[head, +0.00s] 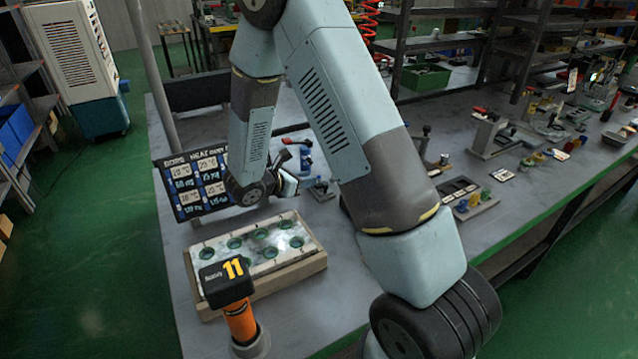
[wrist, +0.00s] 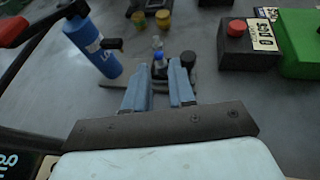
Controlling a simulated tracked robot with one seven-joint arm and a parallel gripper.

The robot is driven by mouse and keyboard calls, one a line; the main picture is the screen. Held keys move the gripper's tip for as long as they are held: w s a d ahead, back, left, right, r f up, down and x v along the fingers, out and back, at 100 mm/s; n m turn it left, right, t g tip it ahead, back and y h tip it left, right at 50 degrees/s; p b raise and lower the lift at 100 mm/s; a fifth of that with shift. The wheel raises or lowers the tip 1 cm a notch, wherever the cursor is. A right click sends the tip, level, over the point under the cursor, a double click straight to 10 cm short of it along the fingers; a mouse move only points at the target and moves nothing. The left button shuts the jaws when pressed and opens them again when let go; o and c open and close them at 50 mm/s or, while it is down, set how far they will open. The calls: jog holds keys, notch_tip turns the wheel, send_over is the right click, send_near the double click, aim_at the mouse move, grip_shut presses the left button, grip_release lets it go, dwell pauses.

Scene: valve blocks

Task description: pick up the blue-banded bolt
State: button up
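In the wrist view my gripper (wrist: 161,78) is open, its two blue-grey fingers apart. A small bolt with a blue band (wrist: 159,58) shows between and just beyond the fingertips. Its lower part is partly hidden, and I cannot tell whether either finger touches it. A clear or silver bolt (wrist: 156,42) stands behind it, and a dark one (wrist: 189,59) stands close to the right finger.
A blue cylinder (wrist: 92,45) stands left of the fingers in the wrist view. A dark box with a red button (wrist: 245,45) and a green block (wrist: 302,42) are right. A plate with green-ringed holes (head: 262,243) and an orange-handled tool (head: 240,322) occupy the near table.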

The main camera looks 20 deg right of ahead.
aim_at(314, 188)
jog(key=shift+x, duration=1.85)
jog(key=shift+w, duration=0.1)
jog(key=shift+a, duration=0.1)
grip_shut()
